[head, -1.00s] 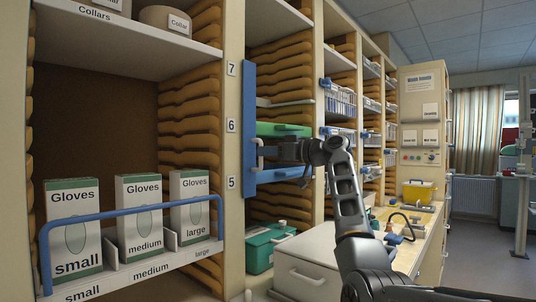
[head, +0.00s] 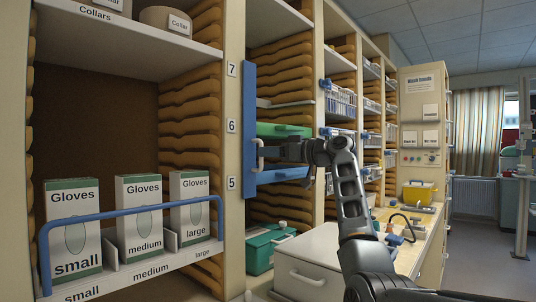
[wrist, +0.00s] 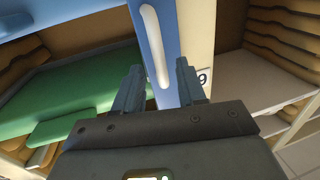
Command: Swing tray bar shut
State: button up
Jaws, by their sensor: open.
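The tray bar (head: 248,110) is a long blue upright plate beside the post with numbers 7, 6 and 5, at the left edge of the tray column. A white handle (head: 259,155) is on it. In the wrist view the blue bar (wrist: 181,40) runs down toward my gripper, with its white handle (wrist: 154,45) above and between the fingers. My gripper (wrist: 157,82) is open, with one finger on each side of the bar's line. In the head view my gripper (head: 268,152) is at the handle; whether it touches cannot be told.
A green tray (head: 282,130) and a blue tray (head: 282,175) sit in the column behind my gripper. A teal box (head: 262,250) and a white case (head: 310,262) stand below. Glove boxes (head: 140,215) stand behind a blue rail at left. The floor at right is clear.

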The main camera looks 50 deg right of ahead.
jog(key=b+v, duration=0.1)
jog(key=v, duration=0.5)
jog(key=shift+s, duration=0.35)
jog(key=shift+d, duration=0.1)
